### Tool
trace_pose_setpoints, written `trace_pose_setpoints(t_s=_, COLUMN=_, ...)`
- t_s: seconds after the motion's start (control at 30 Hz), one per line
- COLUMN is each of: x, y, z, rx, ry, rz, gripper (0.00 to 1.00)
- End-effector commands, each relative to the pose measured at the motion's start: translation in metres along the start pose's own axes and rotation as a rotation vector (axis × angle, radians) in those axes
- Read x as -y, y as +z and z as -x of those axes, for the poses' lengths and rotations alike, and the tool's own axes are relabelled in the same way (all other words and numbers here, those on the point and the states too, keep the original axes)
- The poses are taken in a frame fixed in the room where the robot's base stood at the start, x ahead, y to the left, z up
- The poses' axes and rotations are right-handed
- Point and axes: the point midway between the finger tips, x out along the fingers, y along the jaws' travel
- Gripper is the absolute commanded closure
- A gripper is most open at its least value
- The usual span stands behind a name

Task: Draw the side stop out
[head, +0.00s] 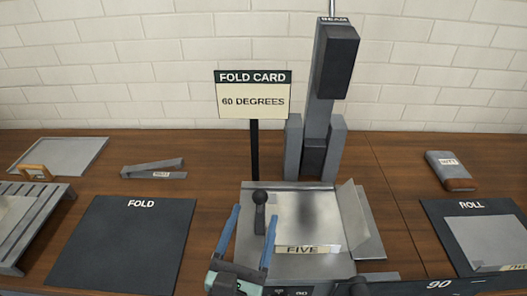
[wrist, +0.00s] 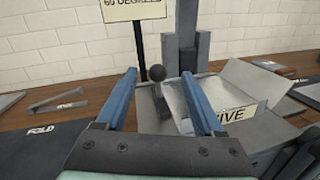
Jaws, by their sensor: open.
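A dark round knob on a short grey post (head: 260,212), which looks like the side stop, stands at the left of the metal folding bed (head: 290,262). It also shows in the wrist view, knob (wrist: 157,73) on top. My gripper (head: 256,214) is open with two blue fingers. In both views the knob appears between the fingers, one finger to each side; I see no contact, and cannot tell the depth exactly. A pale sheet with one flap raised at right, labelled FIVE (head: 308,249), lies on the bed. The post's foot is partly hidden.
A tall grey BEAM column (head: 322,100) stands behind the bed. The FOLD CARD sign (head: 253,95) reads 60 DEGREES. A dark FOLD mat (head: 125,240) is at left, a ROLL mat (head: 450,225) at right. A dark part marked 90 (head: 440,286) is at front right.

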Motion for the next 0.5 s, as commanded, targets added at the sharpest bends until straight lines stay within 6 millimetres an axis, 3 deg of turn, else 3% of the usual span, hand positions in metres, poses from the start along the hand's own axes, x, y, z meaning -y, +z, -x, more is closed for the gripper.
trace_pose_setpoints(t_s=0.1, x=-0.002, y=-0.006, z=0.015, rx=-0.040, ry=0.011, rz=0.236, gripper=0.30)
trace_pose_setpoints(t_s=0.23, x=-0.002, y=-0.014, z=0.020, rx=-0.051, ry=0.018, rz=0.348, gripper=0.30)
trace_pose_setpoints(t_s=0.37, x=-0.002, y=-0.017, z=0.011, rx=-0.051, ry=0.018, rz=0.362, gripper=0.30)
trace_pose_setpoints(t_s=0.5, x=-0.002, y=-0.016, z=-0.012, rx=-0.049, ry=0.016, rz=0.358, gripper=0.30)
